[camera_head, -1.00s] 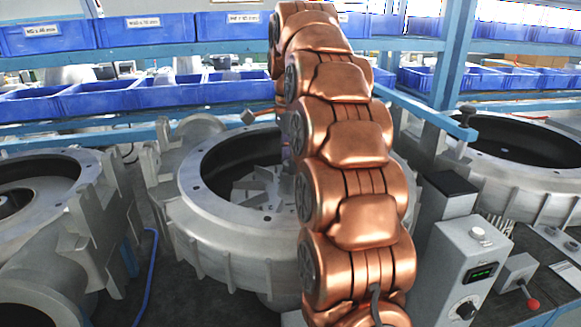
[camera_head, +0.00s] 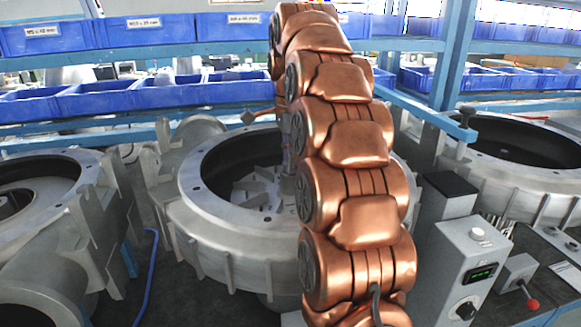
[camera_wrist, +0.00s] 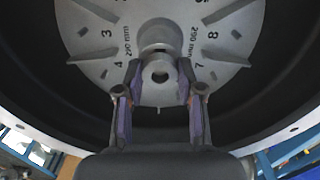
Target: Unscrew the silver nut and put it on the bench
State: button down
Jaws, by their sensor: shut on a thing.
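The silver nut (camera_wrist: 159,82) shows in the wrist view as a grey round piece with a dark hole, at the hub of the numbered grey impeller disc (camera_wrist: 100,62). My gripper (camera_wrist: 159,76) has its two purple-padded fingers on either side of the nut, shut on it. I cannot tell whether the nut is still on its thread. In the head view my copper arm hides the gripper and the nut. The impeller (camera_head: 257,188) partly shows there inside the open blower housing (camera_head: 215,200).
Another open housing (camera_head: 85,185) stands left, and one (camera_head: 505,150) stands right. A control box (camera_head: 465,258) and a red-knobbed lever (camera_head: 532,303) are at right. Blue bins (camera_head: 130,95) line the racks behind. Dark bench surface (camera_head: 180,285) shows between the left and middle housings.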

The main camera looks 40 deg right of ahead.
jog(key=n, duration=0.3)
jog(key=shift+p, duration=0.3)
jog(key=shift+r+p, duration=0.45)
jog(key=shift+r, duration=0.35)
jog(key=shift+r+p, duration=1.2)
jog(key=shift+r, duration=0.1)
